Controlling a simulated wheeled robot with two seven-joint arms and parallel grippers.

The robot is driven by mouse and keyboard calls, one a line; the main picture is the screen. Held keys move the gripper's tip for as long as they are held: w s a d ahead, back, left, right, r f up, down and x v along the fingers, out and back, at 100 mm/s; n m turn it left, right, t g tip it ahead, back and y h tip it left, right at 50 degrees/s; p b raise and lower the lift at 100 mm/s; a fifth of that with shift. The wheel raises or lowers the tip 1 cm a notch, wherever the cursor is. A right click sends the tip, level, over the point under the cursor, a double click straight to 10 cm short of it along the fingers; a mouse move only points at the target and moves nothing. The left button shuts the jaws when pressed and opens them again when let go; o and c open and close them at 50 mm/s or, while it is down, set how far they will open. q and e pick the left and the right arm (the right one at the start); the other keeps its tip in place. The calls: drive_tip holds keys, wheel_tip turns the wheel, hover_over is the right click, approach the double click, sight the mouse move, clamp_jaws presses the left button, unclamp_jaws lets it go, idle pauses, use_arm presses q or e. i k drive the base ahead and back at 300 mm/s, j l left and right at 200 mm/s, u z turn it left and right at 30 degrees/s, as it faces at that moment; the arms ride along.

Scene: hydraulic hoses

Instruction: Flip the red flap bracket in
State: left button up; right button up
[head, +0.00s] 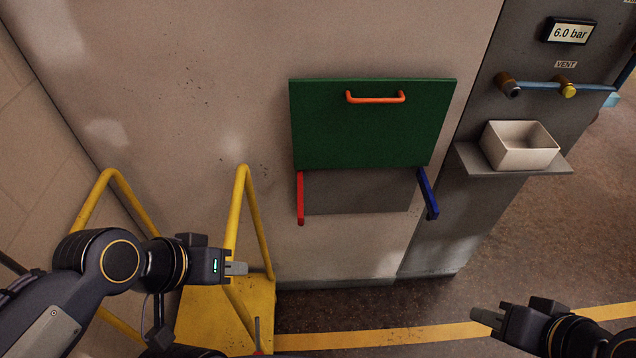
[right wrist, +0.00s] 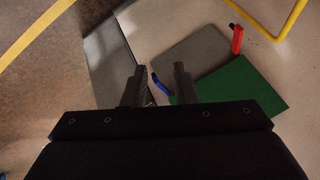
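The red flap bracket (head: 300,198) is a narrow bar at the lower left corner of a green flap (head: 370,135), beside a grey panel. It seems to stand out from the wall. In the right wrist view the red bracket (right wrist: 237,40) is at the upper right. A blue bracket (head: 428,193) stands out at the flap's lower right. My left gripper (head: 238,268) is left of and below the red bracket, apart from it; its finger gap does not show. My right gripper (head: 484,316) is low at the right, empty, its fingers (right wrist: 158,85) apart in the wrist view.
An orange handle (head: 375,98) is on the flap. A yellow railed step (head: 240,310) stands at the left, its rail close to my left gripper. A grey cabinet at the right carries a shelf with a white bin (head: 520,146), a vent valve and a 6.0 bar display (head: 570,31).

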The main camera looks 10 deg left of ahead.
sight(300, 204)
drive_tip(key=k+j, duration=0.1)
drive_tip(key=j, duration=0.4)
drive_tip(key=k+j, duration=0.15)
drive_tip(key=j, duration=0.3)
drive_tip(key=j+u, duration=0.4)
drive_tip(key=u, duration=0.2)
